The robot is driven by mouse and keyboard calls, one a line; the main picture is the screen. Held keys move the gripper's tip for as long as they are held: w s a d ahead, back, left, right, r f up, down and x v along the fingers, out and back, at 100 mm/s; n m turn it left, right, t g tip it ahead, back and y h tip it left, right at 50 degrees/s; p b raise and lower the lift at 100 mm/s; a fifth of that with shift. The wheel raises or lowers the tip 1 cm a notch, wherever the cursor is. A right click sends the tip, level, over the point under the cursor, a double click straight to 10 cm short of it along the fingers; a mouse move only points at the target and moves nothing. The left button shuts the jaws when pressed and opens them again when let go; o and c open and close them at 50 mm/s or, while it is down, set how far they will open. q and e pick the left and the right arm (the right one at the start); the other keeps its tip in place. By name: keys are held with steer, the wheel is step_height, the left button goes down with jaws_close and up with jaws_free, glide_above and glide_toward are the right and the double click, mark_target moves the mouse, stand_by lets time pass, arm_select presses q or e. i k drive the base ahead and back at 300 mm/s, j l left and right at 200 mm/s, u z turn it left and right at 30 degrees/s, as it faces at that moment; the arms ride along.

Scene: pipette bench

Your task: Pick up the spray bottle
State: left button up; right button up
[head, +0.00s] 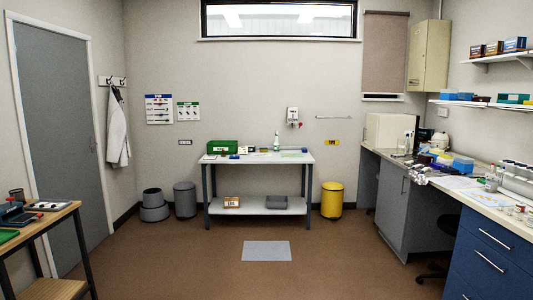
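Neither of my grippers shows in the head view.
A green crate (222,147) and small items share the far table. A grey mat (266,251) lies before it on open brown floor. Grey bins (185,200) and a yellow bin (332,200) flank it. A wooden table (40,228) is at left, a cluttered bench (490,244) at right.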

mark_target(276, 145)
steer(key=i+u, duration=0.1)
steer(key=u, duration=0.15)
steer(key=i, duration=6)
steer(key=l, duration=0.1)
